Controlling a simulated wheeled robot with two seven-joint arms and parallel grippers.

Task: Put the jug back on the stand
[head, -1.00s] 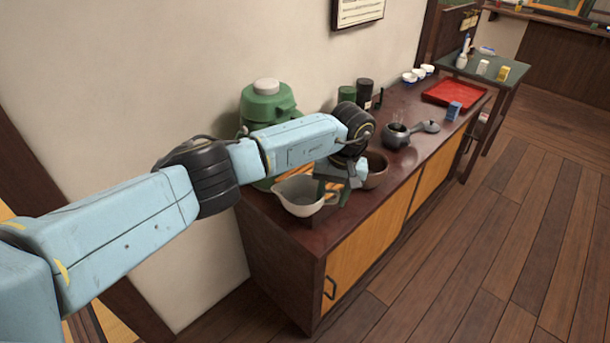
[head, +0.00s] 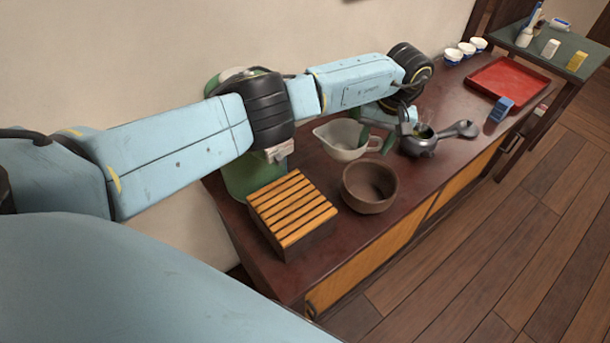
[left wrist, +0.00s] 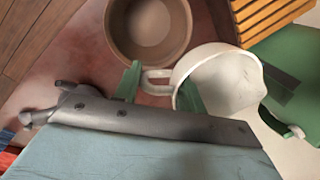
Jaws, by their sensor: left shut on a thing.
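The jug (head: 340,140) is pale grey-white with a spout on its left. It is upright, between the green dispenser and the small dark pot, behind the brown bowl. My left gripper (head: 377,140) is shut on its handle; in the left wrist view the fingers (left wrist: 160,88) sit on either side of the white handle beside the jug (left wrist: 222,82). I cannot tell whether the jug touches the counter. The stand (head: 292,212), a block with orange wooden slats, lies bare at the near left of the counter. My right gripper is not in view.
The brown bowl (head: 370,187) stands between the stand and the pot (head: 418,142). The green dispenser (head: 243,178) is behind the stand, partly hidden by my arm. A red tray (head: 508,78), a blue box (head: 501,110) and white cups (head: 466,48) are farther right.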

